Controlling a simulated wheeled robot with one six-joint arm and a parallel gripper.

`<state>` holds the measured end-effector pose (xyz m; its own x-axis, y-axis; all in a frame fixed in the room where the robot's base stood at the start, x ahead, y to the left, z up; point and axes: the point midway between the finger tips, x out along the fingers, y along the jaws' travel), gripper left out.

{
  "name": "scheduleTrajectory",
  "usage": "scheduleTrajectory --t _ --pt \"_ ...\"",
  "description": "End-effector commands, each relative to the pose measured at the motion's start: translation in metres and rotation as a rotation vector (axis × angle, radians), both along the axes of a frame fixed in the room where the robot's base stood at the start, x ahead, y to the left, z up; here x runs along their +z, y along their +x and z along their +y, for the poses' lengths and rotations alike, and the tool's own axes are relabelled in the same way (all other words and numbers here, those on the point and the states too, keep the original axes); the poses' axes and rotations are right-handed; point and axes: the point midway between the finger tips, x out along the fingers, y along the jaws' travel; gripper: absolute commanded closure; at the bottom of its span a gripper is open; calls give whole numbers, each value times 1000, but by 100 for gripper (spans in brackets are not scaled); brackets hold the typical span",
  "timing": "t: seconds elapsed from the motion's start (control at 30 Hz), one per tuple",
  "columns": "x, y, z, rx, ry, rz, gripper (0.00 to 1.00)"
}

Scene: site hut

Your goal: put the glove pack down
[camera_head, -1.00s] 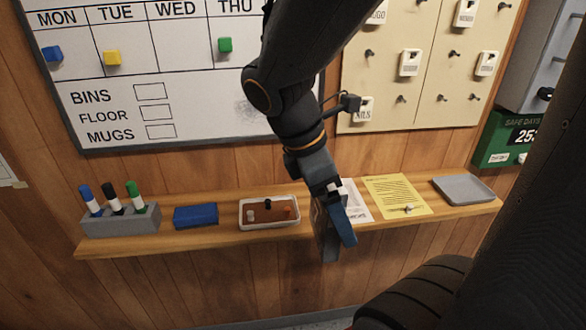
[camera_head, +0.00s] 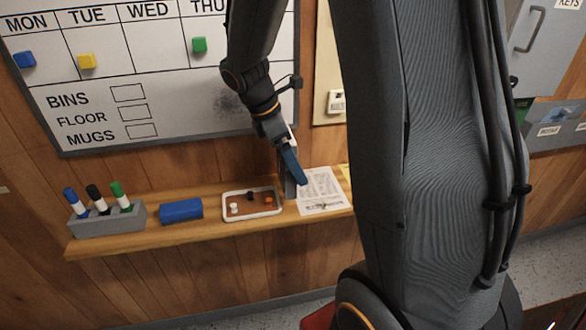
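I cannot make out the glove pack in this view. My gripper (camera_head: 291,172) points down at the shelf, between the small white-rimmed tray and the white printed sheet. One blue finger shows clearly, with a grey part behind it. The gap between the fingers is turned away, so I cannot tell whether anything is held there. The wooden shelf (camera_head: 185,233) runs along the wall under the whiteboard.
On the shelf stand a grey marker holder (camera_head: 108,222), a blue block (camera_head: 181,210), the white-rimmed tray (camera_head: 252,216) with small pegs, and the white sheet (camera_head: 322,192). My arm hides the shelf's right part. A whiteboard (camera_head: 180,110) hangs above.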

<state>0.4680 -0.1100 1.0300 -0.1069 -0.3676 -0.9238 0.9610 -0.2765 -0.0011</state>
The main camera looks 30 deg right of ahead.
Motion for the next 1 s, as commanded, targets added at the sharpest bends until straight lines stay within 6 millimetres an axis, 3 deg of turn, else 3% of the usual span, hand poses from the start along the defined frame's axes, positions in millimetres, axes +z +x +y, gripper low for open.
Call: scheduleTrajectory --t 0.33,0.93,0.97,1.0 --pt "-37 -2 0 1 0 4 35" --pt "-48 3 -1 0 0 -1 35" --pt "-48 3 -1 -1 0 -1 1" --pt "-47 3 -1 -1 0 -1 0"
